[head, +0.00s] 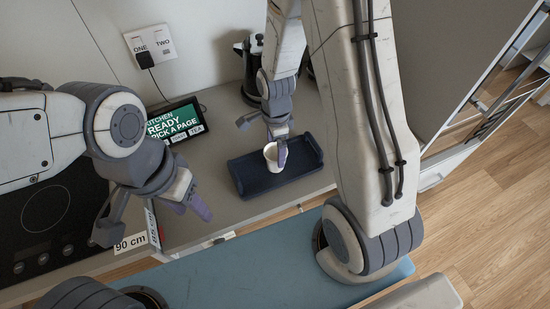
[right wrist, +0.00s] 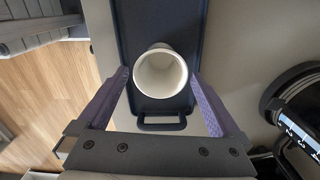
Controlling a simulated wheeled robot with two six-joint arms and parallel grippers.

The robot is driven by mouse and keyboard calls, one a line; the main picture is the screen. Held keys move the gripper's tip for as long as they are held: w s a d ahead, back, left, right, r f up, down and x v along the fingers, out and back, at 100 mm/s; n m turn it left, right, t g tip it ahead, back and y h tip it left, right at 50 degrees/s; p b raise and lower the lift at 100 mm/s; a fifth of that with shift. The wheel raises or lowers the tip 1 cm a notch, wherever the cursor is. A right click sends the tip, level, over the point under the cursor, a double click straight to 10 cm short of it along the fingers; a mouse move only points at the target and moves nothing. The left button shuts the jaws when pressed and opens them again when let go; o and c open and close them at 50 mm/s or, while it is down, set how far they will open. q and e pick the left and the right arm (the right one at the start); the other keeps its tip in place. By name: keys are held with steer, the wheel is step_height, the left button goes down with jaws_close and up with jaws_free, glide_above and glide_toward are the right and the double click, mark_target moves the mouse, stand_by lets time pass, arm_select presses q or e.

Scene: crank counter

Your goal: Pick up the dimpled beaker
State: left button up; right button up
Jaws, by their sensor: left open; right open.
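A white beaker (head: 271,156) stands on a dark blue tray (head: 250,186) on the counter. In the right wrist view the beaker (right wrist: 160,74) shows its open round mouth; any dimples are not visible. My right gripper (head: 274,138) is open at the beaker. In the right wrist view the purple fingers of my right gripper (right wrist: 162,100) stand on either side of the beaker, with a gap on each side. My left gripper (head: 152,213) is open and empty, over the counter's front left, well away from the beaker.
A tablet (head: 174,124) leans at the back, beside a wall socket (head: 150,45) with a plug. A black cooktop (head: 45,210) lies at the left. A dark kettle-like appliance (head: 250,60) stands behind the tray.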

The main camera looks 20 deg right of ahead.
mark_target(270, 151)
steer(key=shift+f, duration=1.35)
steer(key=c, duration=1.5)
steer(key=shift+o, duration=0.2)
steer(key=shift+r, duration=0.1)
